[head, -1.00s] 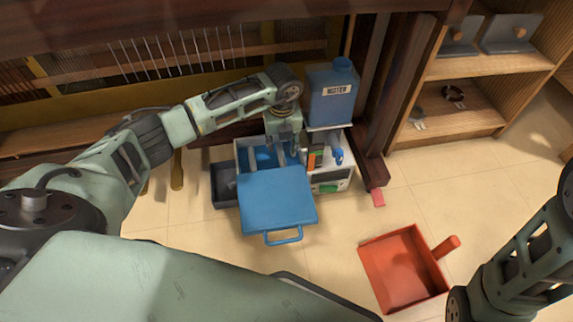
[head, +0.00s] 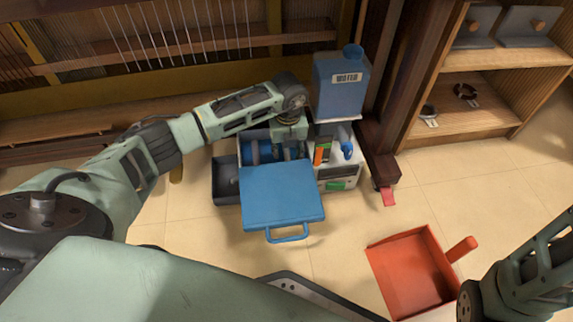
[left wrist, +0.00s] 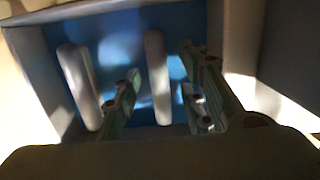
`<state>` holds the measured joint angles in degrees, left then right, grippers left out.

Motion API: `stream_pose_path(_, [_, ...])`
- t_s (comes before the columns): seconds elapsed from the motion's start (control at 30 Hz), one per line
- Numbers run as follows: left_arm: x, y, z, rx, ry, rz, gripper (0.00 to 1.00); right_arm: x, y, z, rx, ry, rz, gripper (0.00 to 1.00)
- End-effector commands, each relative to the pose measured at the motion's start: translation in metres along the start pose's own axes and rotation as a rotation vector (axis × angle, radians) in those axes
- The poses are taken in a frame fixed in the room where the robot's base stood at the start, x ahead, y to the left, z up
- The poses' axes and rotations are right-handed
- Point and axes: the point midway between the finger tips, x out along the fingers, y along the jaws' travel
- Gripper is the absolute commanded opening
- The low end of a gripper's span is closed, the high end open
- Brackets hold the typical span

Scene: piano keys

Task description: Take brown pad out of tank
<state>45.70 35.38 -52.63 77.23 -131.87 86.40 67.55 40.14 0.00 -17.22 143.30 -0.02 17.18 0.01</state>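The tank (head: 243,147) is an open grey box with a blue inside, standing on the floor. In the left wrist view its wall (left wrist: 28,65) surrounds two upright pale bars. One bar (left wrist: 80,85) is at the left; the other (left wrist: 157,75) is near the middle. They look greyish white here, so I cannot tell which is the brown pad. My left gripper (head: 290,152) points down into the tank. In the left wrist view its fingers (left wrist: 160,98) are apart, with the middle bar appearing between them; contact is not clear. My right gripper is outside the views.
A blue lid or flap (head: 281,196) with a handle lies in front of the tank. A white device (head: 336,177) and a blue water container (head: 341,90) stand at its right. A red dustpan (head: 408,270) lies on the floor. Shelves (head: 480,105) stand at the right.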

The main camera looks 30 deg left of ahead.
Motion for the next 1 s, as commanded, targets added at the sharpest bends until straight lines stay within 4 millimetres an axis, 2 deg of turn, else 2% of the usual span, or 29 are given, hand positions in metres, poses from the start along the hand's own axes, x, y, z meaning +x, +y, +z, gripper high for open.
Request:
stream_pose_path(0.7, [0.0053, 0.0004, -0.0008, 0.0, 0.0, 0.001, 0.38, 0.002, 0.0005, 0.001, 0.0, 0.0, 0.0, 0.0])
stream_pose_path(1.0, [0.0052, 0.0003, -0.0007, 0.0, 0.0, 0.001, 0.13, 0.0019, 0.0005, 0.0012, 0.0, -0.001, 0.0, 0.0])
